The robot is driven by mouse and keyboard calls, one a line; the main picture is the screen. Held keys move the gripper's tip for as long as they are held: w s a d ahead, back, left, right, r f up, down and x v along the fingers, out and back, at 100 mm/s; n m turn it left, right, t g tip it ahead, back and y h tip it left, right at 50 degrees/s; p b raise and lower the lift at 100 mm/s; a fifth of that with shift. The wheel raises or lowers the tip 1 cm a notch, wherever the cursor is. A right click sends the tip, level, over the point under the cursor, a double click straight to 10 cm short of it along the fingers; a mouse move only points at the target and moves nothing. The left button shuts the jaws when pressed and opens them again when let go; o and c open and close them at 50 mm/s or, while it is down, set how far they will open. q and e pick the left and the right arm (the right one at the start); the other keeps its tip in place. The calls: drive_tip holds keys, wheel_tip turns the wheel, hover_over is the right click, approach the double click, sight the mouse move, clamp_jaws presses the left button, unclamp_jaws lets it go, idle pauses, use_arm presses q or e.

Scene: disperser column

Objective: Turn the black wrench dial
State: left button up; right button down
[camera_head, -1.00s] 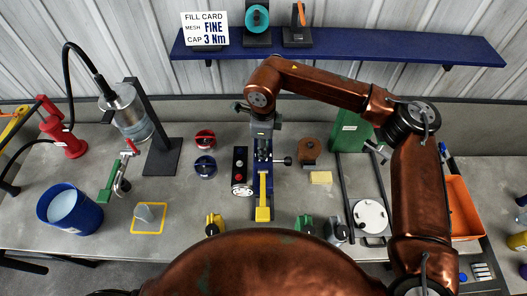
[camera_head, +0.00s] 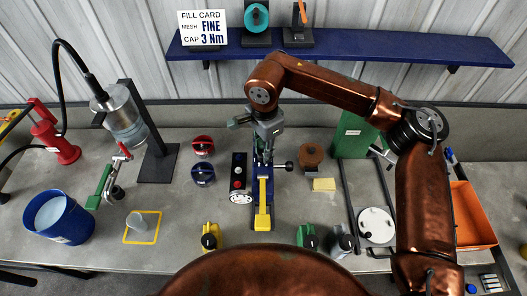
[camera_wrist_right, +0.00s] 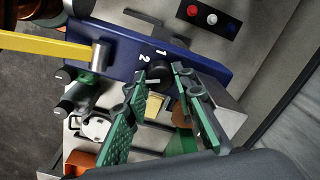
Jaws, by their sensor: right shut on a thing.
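A long blue device (camera_head: 271,214) with a yellow lever (camera_head: 263,195) stands mid-table. In the right wrist view its blue panel (camera_wrist_right: 214,66) carries the numbers 1 and 2. A dark round knob (camera_wrist_right: 163,76), which looks like the black wrench dial, sits beside these numbers. My right gripper (camera_head: 266,145) is at the far end of the device. In the wrist view my right gripper (camera_wrist_right: 160,74) has its green-padded fingers on both sides of the knob, shut on it. In the head view the gripper hides the knob. My left gripper is not in view.
A black strip with round buttons (camera_head: 238,170) lies left of the device. A brown pot (camera_head: 312,154) and a yellow block (camera_head: 324,184) stand right of it. Yellow (camera_head: 211,233), green (camera_head: 307,236) and grey (camera_head: 342,240) pieces stand at the front edge. A blue shelf (camera_head: 400,46) runs behind.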

idle(0.3)
drive_tip(key=shift+r, duration=0.1)
drive_tip(key=c, duration=1.6)
unclamp_jaws()
drive_tip(key=shift+s+r, duration=0.1)
drive_tip(key=shift+r, duration=3.85)
